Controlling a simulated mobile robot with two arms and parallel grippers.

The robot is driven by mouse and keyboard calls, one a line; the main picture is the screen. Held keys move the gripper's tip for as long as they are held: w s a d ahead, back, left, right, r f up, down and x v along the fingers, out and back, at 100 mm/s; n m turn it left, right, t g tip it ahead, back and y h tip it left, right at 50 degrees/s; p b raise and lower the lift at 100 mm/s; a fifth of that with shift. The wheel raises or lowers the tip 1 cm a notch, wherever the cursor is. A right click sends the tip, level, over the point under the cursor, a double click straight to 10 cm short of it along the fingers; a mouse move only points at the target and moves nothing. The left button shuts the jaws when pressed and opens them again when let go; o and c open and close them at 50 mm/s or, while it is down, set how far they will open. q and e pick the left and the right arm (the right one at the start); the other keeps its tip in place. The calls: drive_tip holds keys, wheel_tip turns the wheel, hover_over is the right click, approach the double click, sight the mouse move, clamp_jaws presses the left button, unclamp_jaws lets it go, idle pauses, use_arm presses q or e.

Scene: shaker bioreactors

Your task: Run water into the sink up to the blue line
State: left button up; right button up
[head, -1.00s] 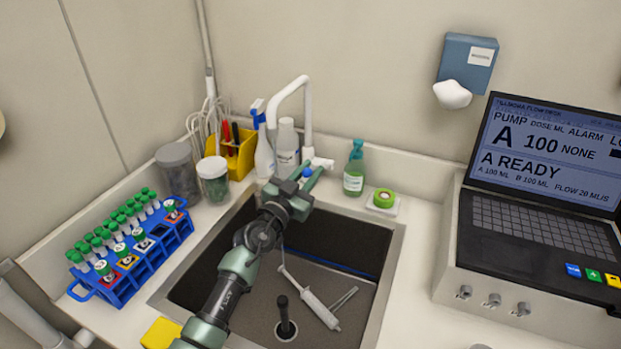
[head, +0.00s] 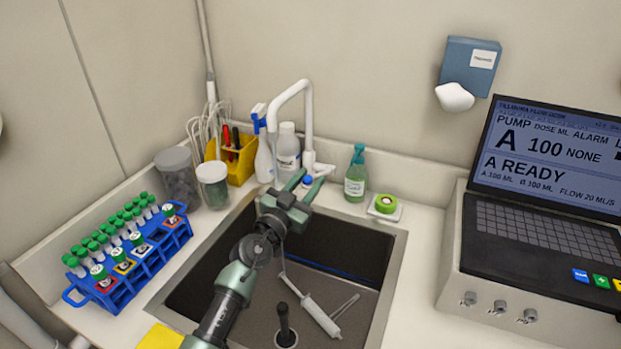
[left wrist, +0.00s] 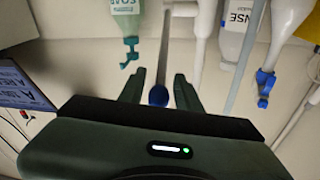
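The grey sink (head: 398,262) has a blue line (head: 335,271) along its inner back wall. I see no water in it. A black stopper or plug with an upright handle (head: 285,322) stands on its floor. The white gooseneck faucet (head: 307,110) rises behind the sink, with a blue-tipped part (head: 308,181) at its base. My left gripper (head: 306,184) is open at the faucet base. In the left wrist view the blue tip (left wrist: 158,96) lies between the gripper's spread fingers (left wrist: 158,92); contact cannot be told. My right gripper is out of view.
A syringe-like tool (head: 320,315) lies in the sink. A blue tube rack (head: 135,265), jars (head: 213,185), a spray bottle (head: 264,160) and a green soap bottle (head: 355,175) crowd the counter. A pump console with a screen (head: 540,200) stands right.

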use_arm(q)
drive_tip(key=v, duration=0.6)
drive_tip(key=shift+s+a+p, duration=0.2)
drive_tip(key=shift+s+p, duration=0.1)
drive_tip(key=shift+p, duration=0.15)
